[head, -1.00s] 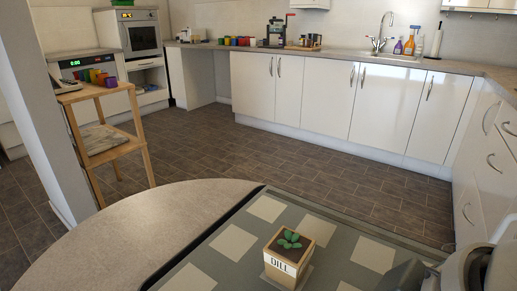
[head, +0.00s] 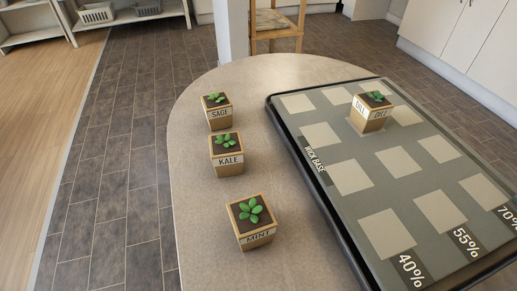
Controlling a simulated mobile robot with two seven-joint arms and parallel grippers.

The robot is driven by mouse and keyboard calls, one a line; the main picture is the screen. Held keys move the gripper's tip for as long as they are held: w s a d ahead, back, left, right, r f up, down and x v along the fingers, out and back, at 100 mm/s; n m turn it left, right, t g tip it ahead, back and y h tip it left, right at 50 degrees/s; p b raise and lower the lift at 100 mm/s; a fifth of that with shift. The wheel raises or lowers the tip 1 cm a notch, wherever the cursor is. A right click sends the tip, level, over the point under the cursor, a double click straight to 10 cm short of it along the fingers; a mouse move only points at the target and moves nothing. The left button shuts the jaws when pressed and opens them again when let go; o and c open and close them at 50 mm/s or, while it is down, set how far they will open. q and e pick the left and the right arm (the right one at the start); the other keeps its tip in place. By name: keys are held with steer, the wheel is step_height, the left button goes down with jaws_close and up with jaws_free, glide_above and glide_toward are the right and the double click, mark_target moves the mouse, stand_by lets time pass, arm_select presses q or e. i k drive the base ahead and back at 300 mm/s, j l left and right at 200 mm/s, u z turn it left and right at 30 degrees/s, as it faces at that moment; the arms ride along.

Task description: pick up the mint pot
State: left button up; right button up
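The mint pot (head: 257,238) is a small wooden cube planter with dark soil, a green plant and a white label reading MINT. It stands upright on the beige rounded table (head: 205,180), nearest to me of the pots left of the tray. Nothing touches it. Neither of my grippers shows in the head view now.
The kale pot (head: 228,163) and sage pot (head: 217,117) stand behind the mint pot in a rough line. The dill pot (head: 369,121) stands on the dark-rimmed wick base tray (head: 335,211), which has pale squares. Table space left of the pots is clear.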

mark_target(254, 225)
steer(key=k, duration=0.2)
steer(key=i+j+z, duration=0.25)
steer(key=j+z, duration=0.2)
steer(key=j, duration=0.25)
steer(key=j+z, duration=0.25)
steer(key=j, duration=0.15)
steer(key=i, duration=0.05)
